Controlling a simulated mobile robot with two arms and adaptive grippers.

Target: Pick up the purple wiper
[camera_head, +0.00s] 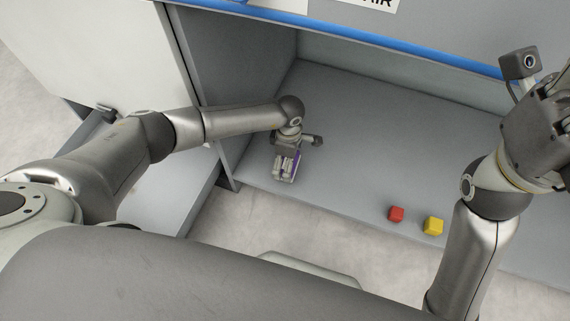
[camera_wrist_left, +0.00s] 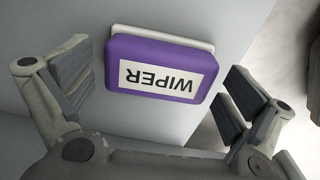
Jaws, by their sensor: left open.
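The purple wiper (camera_wrist_left: 160,69) has a white label reading WIPER, upside down in the left wrist view, and a pale edge along its far side. It lies on the grey shelf surface. My left gripper (camera_wrist_left: 158,85) is open, with one finger on each side of the wiper and visible gaps between. In the head view my left gripper (camera_head: 285,168) is over the shelf's left front and hides most of the wiper, of which a purple sliver (camera_head: 294,167) shows. My right gripper is at the right edge, its fingers not clearly visible.
A red cube (camera_head: 396,214) and a yellow cube (camera_head: 433,226) sit near the shelf's front edge, to the right. The grey shelf (camera_head: 360,140) is clear between them and the back. A cabinet wall (camera_head: 225,60) stands left, with a blue strip (camera_head: 400,55) above.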

